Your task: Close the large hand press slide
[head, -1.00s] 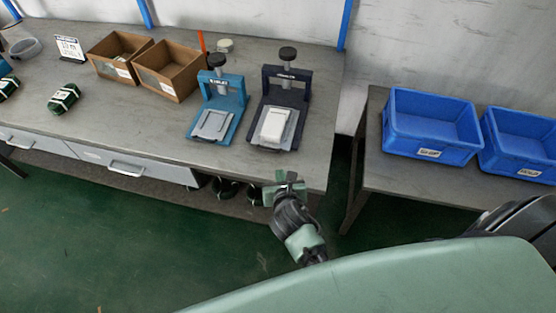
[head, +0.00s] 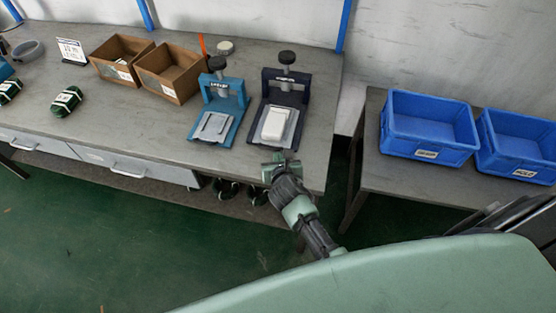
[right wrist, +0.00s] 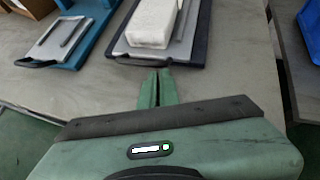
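The dark navy hand press (head: 286,84) stands near the right end of the workbench, the larger-looking of two presses. Its slide (head: 266,137) sticks out at the front with a white block (head: 275,123) on it. In the right wrist view, the slide (right wrist: 185,52) and white block (right wrist: 152,24) show at the top, with a dark handle (right wrist: 130,62) at the slide's front edge. My right gripper (head: 279,160) is at the bench's front edge, just in front of the slide. Its fingers (right wrist: 158,76) are together and empty, apart from the slide. My left gripper is out of view.
A smaller blue press (head: 222,98) with its grey plate (head: 213,127) stands to the left. Two cardboard boxes (head: 168,90) are further left. Blue bins (head: 428,150) stand on a separate table at the right. Bare bench lies right of the dark press.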

